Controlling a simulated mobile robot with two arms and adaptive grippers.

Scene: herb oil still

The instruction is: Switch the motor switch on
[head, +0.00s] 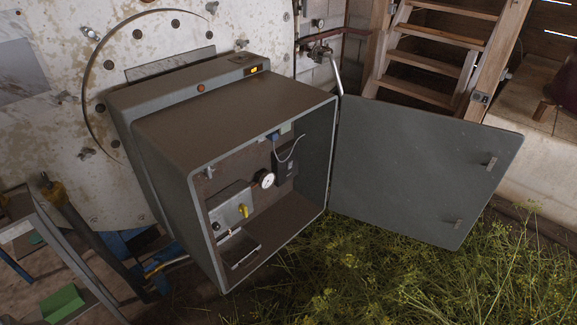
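A grey cabinet (235,115) stands in the middle with its front open. Its door (425,165) is swung wide open to the right. Inside, at the left, is a light grey box (229,203) with a small yellow knob (243,211) on its face, which looks like a switch. I see no label, and I cannot read the knob's position. A round white gauge (264,179) and a dark box (285,166) with a pale cable sit further right inside. Neither of my grippers is in view.
Yellow-flowered herbs (400,275) cover the ground below the door. Wooden stairs (440,55) rise behind it. A large round pale plate (150,40) with bolts stands behind the cabinet. At lower left are a frame with dark posts and a green block (62,303).

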